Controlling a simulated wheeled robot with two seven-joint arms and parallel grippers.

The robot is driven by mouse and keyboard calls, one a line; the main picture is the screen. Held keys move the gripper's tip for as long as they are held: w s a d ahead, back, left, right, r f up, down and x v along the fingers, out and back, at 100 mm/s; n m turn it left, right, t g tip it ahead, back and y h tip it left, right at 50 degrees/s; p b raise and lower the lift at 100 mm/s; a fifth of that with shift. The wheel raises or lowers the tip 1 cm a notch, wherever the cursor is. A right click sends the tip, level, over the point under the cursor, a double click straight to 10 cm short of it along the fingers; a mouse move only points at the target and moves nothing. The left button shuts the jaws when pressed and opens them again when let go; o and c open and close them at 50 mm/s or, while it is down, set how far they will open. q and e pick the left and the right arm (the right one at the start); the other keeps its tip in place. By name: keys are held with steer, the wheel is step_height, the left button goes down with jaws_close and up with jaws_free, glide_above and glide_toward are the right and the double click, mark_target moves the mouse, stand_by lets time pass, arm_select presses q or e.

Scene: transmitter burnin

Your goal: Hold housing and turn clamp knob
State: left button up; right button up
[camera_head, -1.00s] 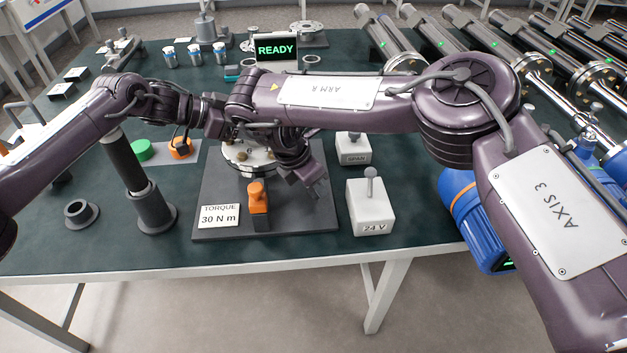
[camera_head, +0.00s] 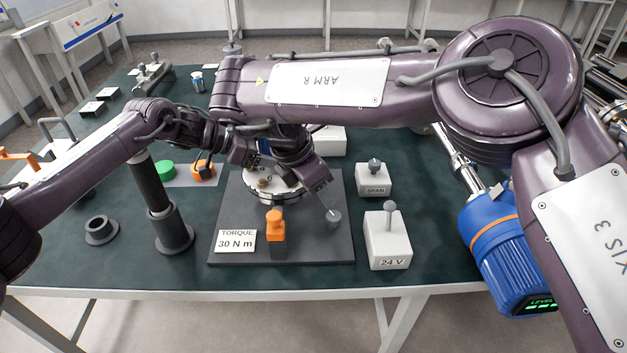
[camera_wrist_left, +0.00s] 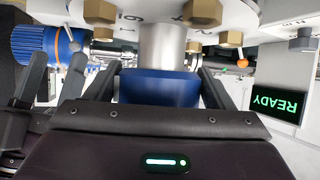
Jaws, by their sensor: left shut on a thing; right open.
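My left gripper (camera_wrist_left: 158,76) is shut on the housing, whose blue band (camera_wrist_left: 158,90) and silver cylinder (camera_wrist_left: 163,46) show between its fingers in the left wrist view. The housing adjoins a pale round flange with brass hex bolts (camera_wrist_left: 204,12). In the head view the flange (camera_head: 268,186) sits on a dark fixture plate (camera_head: 230,215), and my arms mostly hide the housing. My right gripper (camera_head: 328,204) is open, pointing down over the plate's right side, just above a small grey knob (camera_head: 334,218). An orange-topped clamp piece (camera_head: 275,226) stands at the plate's front.
A "TORQUE 30 N m" card (camera_head: 237,241) lies at the plate's front left. White boxes marked 24 V (camera_head: 389,243) and SPAN (camera_head: 373,181) stand to its right. A dark post (camera_head: 158,200) and grey ring (camera_head: 101,230) are left. A blue motor (camera_head: 503,250) is at the right.

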steer(key=shift+v, duration=1.05)
steer(key=m+g+y, duration=0.3)
steer(key=m+y, duration=0.2)
steer(key=y, duration=0.3)
glide_toward(333, 215)
steer(key=x, duration=0.8)
steer(key=shift+s+a+f, duration=0.1)
steer(key=shift+f, duration=0.15)
steer(key=shift+c, duration=0.4)
steer(key=c, duration=0.9)
steer(key=shift+t, duration=0.3)
